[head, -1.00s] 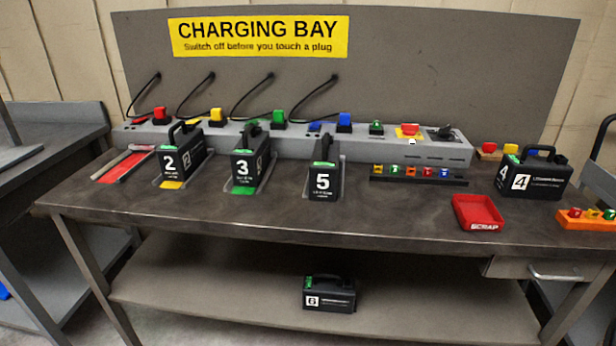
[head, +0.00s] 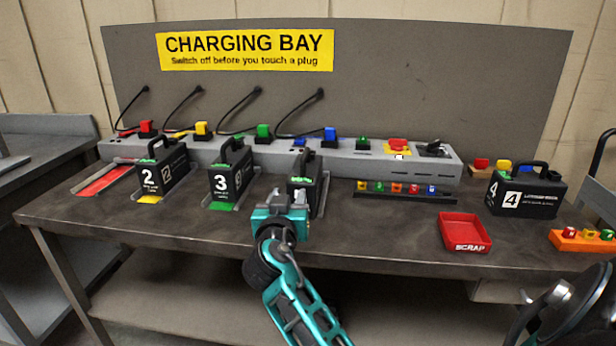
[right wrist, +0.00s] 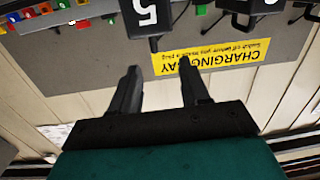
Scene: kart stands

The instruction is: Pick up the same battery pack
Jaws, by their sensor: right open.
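Several black battery packs with handles are in the head view. Pack 5 (head: 307,180) stands on the bench behind my right gripper, which hides its lower front and number. Its "5" face (right wrist: 148,14) shows at the top of the upside-down right wrist view. My right gripper (head: 283,200) is open and empty in front of pack 5; its two dark fingers (right wrist: 157,72) are apart, with no pack between them. Pack 2 (head: 160,170) and pack 3 (head: 230,174) stand to the left. Pack 4 (head: 527,192) stands at the right. My left gripper is not in view.
A grey charger strip (head: 210,150) with coloured plugs and cables runs along the back. A red scrap tray (head: 464,233), a row of coloured blocks (head: 400,190) and an orange holder (head: 582,240) lie to the right. The front left of the bench is bare.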

